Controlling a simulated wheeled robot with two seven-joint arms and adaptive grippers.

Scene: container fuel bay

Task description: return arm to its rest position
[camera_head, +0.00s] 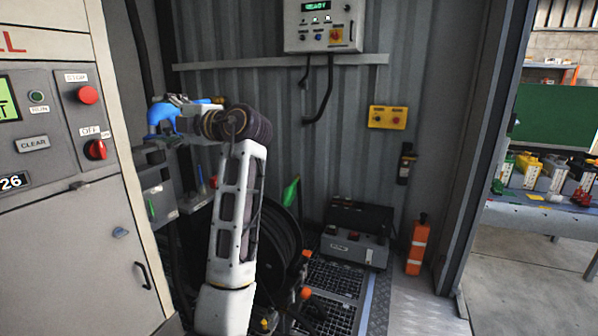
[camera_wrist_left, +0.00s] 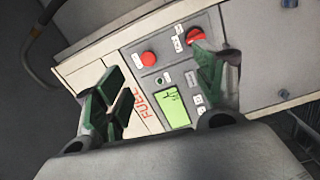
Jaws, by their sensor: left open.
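My left arm rises through the middle of the head view and bends left at its top. My left gripper (camera_head: 180,104) is up there, beside a blue nozzle-like part (camera_head: 163,117), and is partly hidden. In the left wrist view, its two green-padded fingers (camera_wrist_left: 165,88) stand apart with nothing between them. Beyond them is the control panel (camera_wrist_left: 190,85) with a red button, a red knob and a green screen. My right gripper is not in view.
The fuel cabinet (camera_head: 75,240) stands close on the left. A hose reel (camera_head: 280,245) is behind my arm. A control box (camera_head: 323,22) hangs on the back wall. Open floor lies at the right.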

